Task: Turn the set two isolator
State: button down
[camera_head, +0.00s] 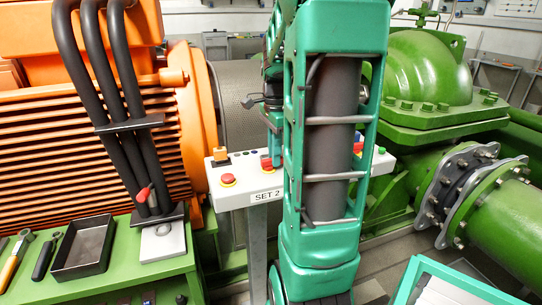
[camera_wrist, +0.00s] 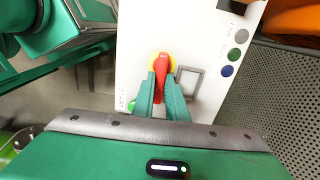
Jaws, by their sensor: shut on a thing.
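The set two isolator is a red handle (camera_wrist: 161,64) on a yellow round base, on a white control panel (camera_wrist: 140,25). In the wrist view my gripper (camera_wrist: 161,84) is shut on the red handle, one green finger on each side. The handle points roughly along the picture's vertical there. In the head view the panel (camera_head: 236,200) carries a "SET 2" label, and a bit of the red handle (camera_head: 266,163) shows beneath my gripper (camera_head: 272,158). My arm hides the middle of the panel in that view.
An orange motor (camera_head: 100,140) stands left, green pipework (camera_head: 430,80) right. A black tray (camera_head: 84,248) lies front left.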

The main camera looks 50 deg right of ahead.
jog(key=n, duration=0.2)
jog(key=w+n, duration=0.1)
jog(key=n, duration=0.2)
jog(key=shift+w+d+r, duration=0.1)
jog(key=shift+d, duration=0.05)
jog(key=n, duration=0.3)
jog(key=w+n, duration=0.1)
jog(key=n, duration=0.1)
jog(key=shift+n, duration=0.4)
jog(key=n, duration=0.3)
jog(key=shift+w+a, duration=0.25)
jog(key=shift+w, duration=0.05)
jog(key=shift+w+a+n, duration=0.1)
jog(key=shift+n, duration=0.8)
jog(key=shift+w+a+n, duration=0.1)
jog(key=shift+n, duration=0.8)
jog(key=c, duration=1.8)
grip_release()
jog(key=shift+o, duration=0.2)
jog(key=shift+s, duration=0.1)
